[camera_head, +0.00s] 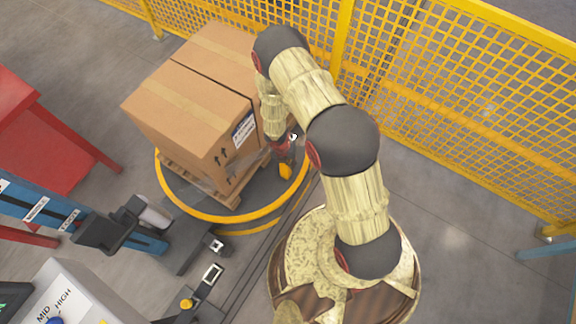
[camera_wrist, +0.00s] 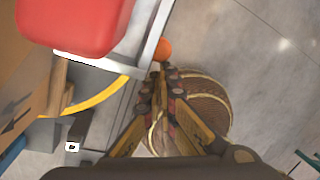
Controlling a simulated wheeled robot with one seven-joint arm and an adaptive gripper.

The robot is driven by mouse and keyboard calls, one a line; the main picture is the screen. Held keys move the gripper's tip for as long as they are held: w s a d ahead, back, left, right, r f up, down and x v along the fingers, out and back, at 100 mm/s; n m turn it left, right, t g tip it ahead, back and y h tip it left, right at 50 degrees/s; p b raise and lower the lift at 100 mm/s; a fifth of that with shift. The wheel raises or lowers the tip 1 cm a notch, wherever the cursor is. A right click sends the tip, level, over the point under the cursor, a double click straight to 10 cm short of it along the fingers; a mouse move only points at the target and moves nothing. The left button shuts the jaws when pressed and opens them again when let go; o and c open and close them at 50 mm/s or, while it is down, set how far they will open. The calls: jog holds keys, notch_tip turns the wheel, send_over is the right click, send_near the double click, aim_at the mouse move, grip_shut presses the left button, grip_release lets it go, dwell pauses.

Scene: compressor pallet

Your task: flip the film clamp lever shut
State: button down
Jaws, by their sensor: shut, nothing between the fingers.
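The lever of the film clamp seems to be the part with the round orange knob (camera_wrist: 163,49) in the wrist view, at the end of a pale grey bar (camera_wrist: 152,35). A large red part (camera_wrist: 80,20) lies beside the bar, close to the camera. My gripper (camera_wrist: 163,73) has its fingertips together just below the knob in that view; whether they touch it I cannot tell. In the head view my gripper (camera_head: 286,171) points down at the right side of the pallet load. The lever cannot be made out clearly there.
Stacked cardboard boxes (camera_head: 190,95) stand on a wooden pallet (camera_head: 228,188) over a yellow-ringed turntable (camera_head: 180,207). A yellow mesh fence (camera_head: 480,110) runs behind. A blue mast (camera_head: 80,222) and a control panel (camera_head: 75,295) stand at the left. Open floor (camera_head: 450,240) lies right.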

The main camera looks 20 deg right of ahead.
jog(key=shift+w+d+r+p, duration=0.25)
jog(key=shift+w+d+p, duration=0.15)
jog(key=shift+d+p, duration=0.15)
jog(key=shift+w+d+r+p, duration=0.25)
jog(key=shift+w+d+p, duration=0.1)
jog(key=shift+d+p, duration=0.15)
